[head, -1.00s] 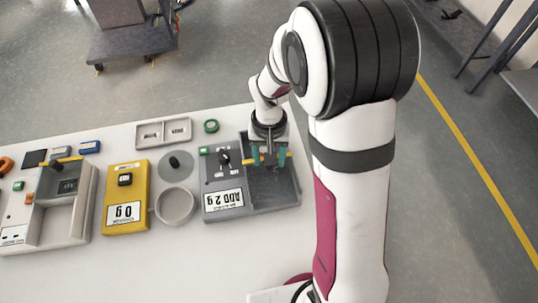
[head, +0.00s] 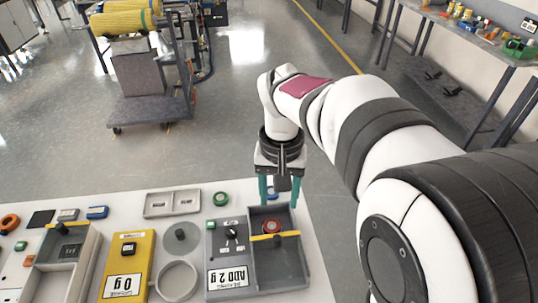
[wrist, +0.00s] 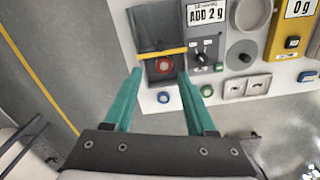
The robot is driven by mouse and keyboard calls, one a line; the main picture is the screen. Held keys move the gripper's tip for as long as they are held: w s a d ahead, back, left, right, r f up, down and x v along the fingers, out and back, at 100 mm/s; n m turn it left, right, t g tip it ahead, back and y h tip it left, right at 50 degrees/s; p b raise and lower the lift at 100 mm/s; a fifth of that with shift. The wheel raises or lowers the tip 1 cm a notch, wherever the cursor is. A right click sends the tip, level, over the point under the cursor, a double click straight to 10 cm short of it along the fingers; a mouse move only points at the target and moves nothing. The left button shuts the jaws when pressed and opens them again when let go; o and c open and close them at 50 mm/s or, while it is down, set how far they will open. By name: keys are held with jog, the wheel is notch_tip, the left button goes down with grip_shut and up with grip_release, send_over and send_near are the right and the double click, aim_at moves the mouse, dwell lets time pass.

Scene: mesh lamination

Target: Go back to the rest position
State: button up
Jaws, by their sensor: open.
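My gripper (head: 280,192) is open, with its two green fingers apart and nothing between them. It hangs above the back part of the grey ADD 2 g station (head: 215,252) at the table's right end. In the wrist view my gripper (wrist: 156,92) points toward that station's open tray, which holds a red round piece (wrist: 164,67) beside a yellow bar (wrist: 160,52). The red piece also shows in the head view (head: 271,226), below the fingers. The fingers look clear of the tray.
Left of the station stand a round grey dish (head: 177,281), a yellow scale (head: 127,262) reading 0 g and a grey box station (head: 75,265). Open floor lies beyond the table.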

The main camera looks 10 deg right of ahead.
jog(key=shift+s+r, duration=0.1)
dwell(0.3)
jog(key=s+a+f+m+y, duration=0.1)
jog(key=s+f+m, duration=0.1)
jog(key=s, duration=1.9)
jog(key=shift+a+f+m+y, duration=0.15)
jog(key=shift+f+m+y, duration=0.15)
jog(key=shift+y, duration=0.1)
